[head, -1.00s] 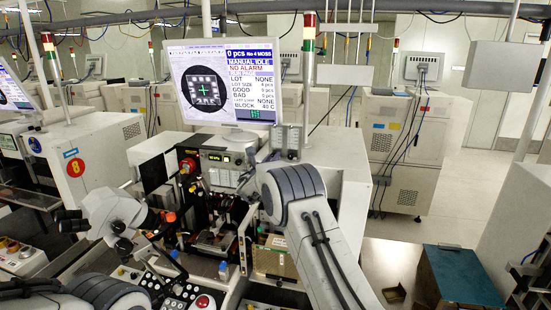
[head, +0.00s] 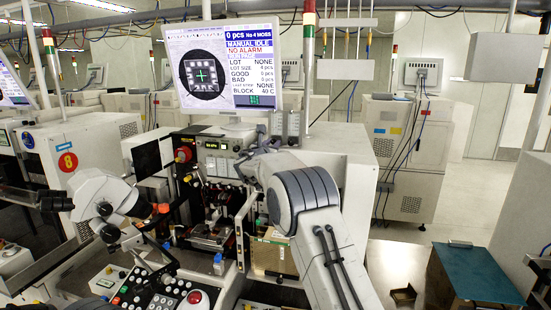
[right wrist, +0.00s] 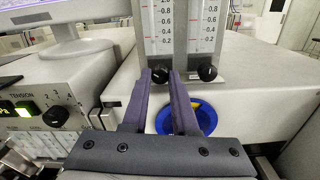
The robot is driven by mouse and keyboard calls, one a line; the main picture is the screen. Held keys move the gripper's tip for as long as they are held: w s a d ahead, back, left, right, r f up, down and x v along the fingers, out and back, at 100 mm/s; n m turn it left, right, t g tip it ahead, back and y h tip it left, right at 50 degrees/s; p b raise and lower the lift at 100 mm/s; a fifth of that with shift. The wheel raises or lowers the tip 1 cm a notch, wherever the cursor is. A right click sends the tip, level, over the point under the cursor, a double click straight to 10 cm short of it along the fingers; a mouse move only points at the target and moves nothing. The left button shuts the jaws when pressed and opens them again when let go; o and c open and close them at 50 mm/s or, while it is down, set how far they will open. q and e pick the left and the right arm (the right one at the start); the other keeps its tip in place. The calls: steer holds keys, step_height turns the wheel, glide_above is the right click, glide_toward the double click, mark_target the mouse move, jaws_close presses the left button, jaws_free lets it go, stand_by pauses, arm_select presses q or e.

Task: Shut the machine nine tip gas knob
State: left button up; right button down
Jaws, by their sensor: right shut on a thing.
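Two clear flowmeters with number scales stand side by side on the machine in the right wrist view, a left one (right wrist: 160,25) and a right one (right wrist: 204,25). Each has a black knob at its base, a left knob (right wrist: 160,75) and a right knob (right wrist: 207,72). My right gripper (right wrist: 161,78) is shut on the left knob, one finger on each side. The right knob is just beyond the right finger, apart from it. In the head view the flowmeters (head: 287,124) stand right of the monitor, above my right gripper (head: 268,146).
The monitor (head: 222,75) stands left of the flowmeters and reads manual idle, no alarm. A microscope (head: 100,192) and button panel (head: 160,290) are at the front left. A neighbouring machine (head: 75,155) bears number 8.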

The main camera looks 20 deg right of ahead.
steer(key=shift+d+m+b, duration=0.1)
steer(key=shift+m+b, duration=0.8)
steer(key=shift+b, duration=0.2)
steer(key=c, duration=0.7)
jaws_free()
steer(key=shift+s+r, duration=0.15)
steer(key=shift+s+a+b, duration=0.35)
steer(key=shift+a+b, duration=0.1)
steer(key=shift+b, duration=0.05)
steer(key=shift+b+v, duration=2.3)
steer(key=shift+v, duration=2.4)
